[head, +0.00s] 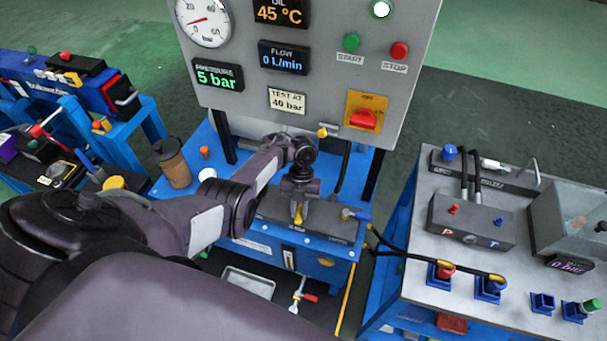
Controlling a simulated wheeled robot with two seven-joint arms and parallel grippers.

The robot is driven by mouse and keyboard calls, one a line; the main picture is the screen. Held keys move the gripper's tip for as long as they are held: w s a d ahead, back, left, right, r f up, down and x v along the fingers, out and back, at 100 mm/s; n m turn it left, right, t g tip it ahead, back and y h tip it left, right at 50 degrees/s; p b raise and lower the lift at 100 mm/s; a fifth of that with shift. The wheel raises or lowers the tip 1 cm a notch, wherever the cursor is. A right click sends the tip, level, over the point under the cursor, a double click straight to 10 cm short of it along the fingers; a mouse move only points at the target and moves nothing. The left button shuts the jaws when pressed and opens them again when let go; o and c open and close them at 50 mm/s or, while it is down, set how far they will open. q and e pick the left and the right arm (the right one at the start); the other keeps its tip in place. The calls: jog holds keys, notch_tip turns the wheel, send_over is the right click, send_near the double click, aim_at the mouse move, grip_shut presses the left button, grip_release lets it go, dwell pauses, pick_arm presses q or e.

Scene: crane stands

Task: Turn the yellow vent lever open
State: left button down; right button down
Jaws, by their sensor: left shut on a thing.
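My left gripper (299,208) points down over the dark grey block on the blue stand in the middle of the head view. It is shut on the yellow vent lever (298,217), of which only a small yellow piece shows between and below the fingers. The rest of the lever is hidden by the gripper, so its angle cannot be told. The dark block (327,220) has a blue-handled fitting (355,214) at its right end. My right gripper is not in view.
A grey panel (330,70) with a gauge (203,20), displays and a red switch (363,119) rises behind. A bench (450,260) with hoses stands at right. Below hangs a red-handled valve (305,297).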

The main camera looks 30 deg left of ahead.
pick_arm(q)
jog(key=shift+s+a+m+y, duration=0.1)
jog(key=shift+a+m+y, duration=0.35)
jog(key=shift+m, duration=0.55)
jog(key=shift+a+r, duration=0.1)
jog(key=c, duration=1.3)
grip_release()
